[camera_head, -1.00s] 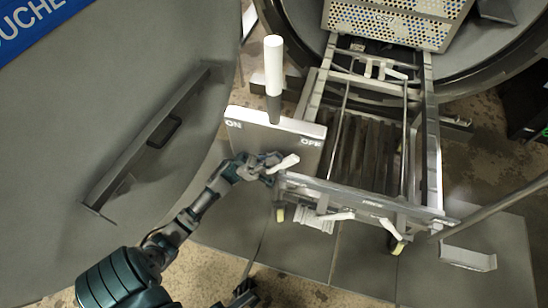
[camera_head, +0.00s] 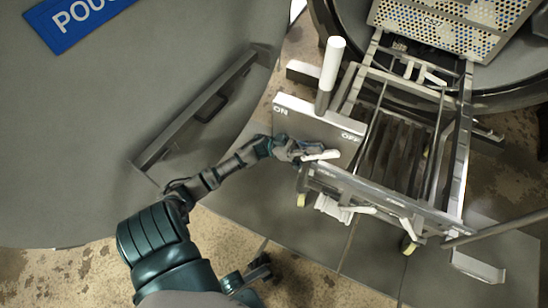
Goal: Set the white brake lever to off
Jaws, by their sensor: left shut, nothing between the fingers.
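The white brake lever (camera_head: 333,62) has a white cylindrical grip on a grey stem. It stands up from the top edge of a grey panel (camera_head: 310,125), between the "ON" mark (camera_head: 280,111) at left and the "OFF" mark (camera_head: 350,137) at right, and leans slightly right in the picture. My left gripper (camera_head: 290,148) is shut and empty, low in front of the panel and below the lever, apart from its grip. Beside its fingertips is a small white handle (camera_head: 320,155); I cannot tell whether they touch. My right gripper is not visible.
A metal cart frame (camera_head: 385,190) with more small white handles stands right of the panel. A perforated metal box (camera_head: 435,28) sits behind it at the round autoclave opening. A large grey door with a bar handle (camera_head: 200,105) fills the left. A rod crosses at lower right.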

